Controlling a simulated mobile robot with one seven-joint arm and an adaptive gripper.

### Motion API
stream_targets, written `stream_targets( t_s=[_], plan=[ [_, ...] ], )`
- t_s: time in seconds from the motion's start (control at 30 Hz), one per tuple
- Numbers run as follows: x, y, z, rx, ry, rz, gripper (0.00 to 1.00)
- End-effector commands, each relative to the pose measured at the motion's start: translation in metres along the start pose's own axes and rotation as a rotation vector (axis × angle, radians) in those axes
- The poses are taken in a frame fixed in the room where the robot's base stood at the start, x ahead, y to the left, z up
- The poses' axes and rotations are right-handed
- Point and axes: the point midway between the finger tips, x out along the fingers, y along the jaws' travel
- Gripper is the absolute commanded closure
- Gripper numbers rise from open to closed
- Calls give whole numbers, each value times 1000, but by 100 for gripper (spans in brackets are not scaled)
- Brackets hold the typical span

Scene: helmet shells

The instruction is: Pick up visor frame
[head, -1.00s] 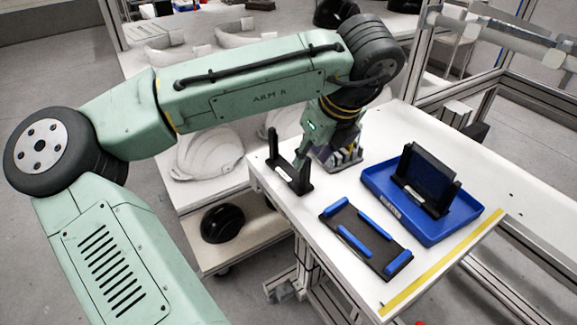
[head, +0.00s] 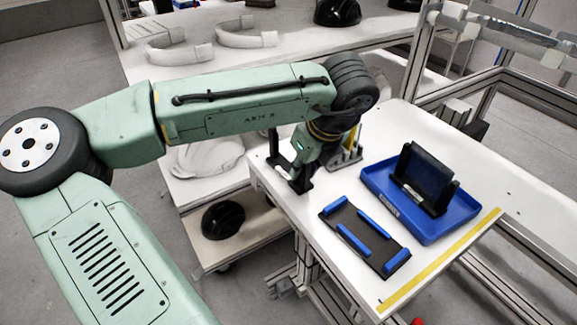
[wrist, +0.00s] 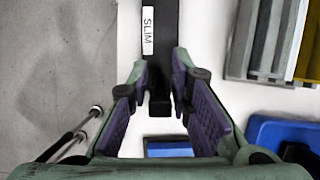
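A black frame with upright ends (head: 274,150) stands at the table's left edge; I take it for the visor frame. In the wrist view its black bar (wrist: 163,68) carries a white label reading "SLIM" and runs away from me. My gripper (head: 301,183) is over the frame's near end and hides part of it. In the wrist view my gripper (wrist: 161,80) is open, its purple-padded fingers apart on either side of the bar's near end. I see gaps beside the bar, so it is not clamped.
A blue tray (head: 447,232) on the right holds another black frame with a dark panel (head: 428,175). A black plate with blue pads (head: 372,243) lies in front. Grey and yellow blocks (wrist: 268,40) stand right of the frame. The table's left edge is close.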

Motion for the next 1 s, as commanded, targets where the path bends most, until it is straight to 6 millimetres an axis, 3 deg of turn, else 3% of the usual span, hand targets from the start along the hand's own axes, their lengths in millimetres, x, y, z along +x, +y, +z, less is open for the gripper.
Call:
stream_targets(
  t_s=[0.23,0.73,0.87,1.0],
  plan=[
    [0,0,0,0,0,0,100],
    [-1,0,0,0,0,-1,100],
    [-11,-1,5,-2,-1,-3,100],
    [-35,-2,15,-3,-1,-4,100]
  ],
)
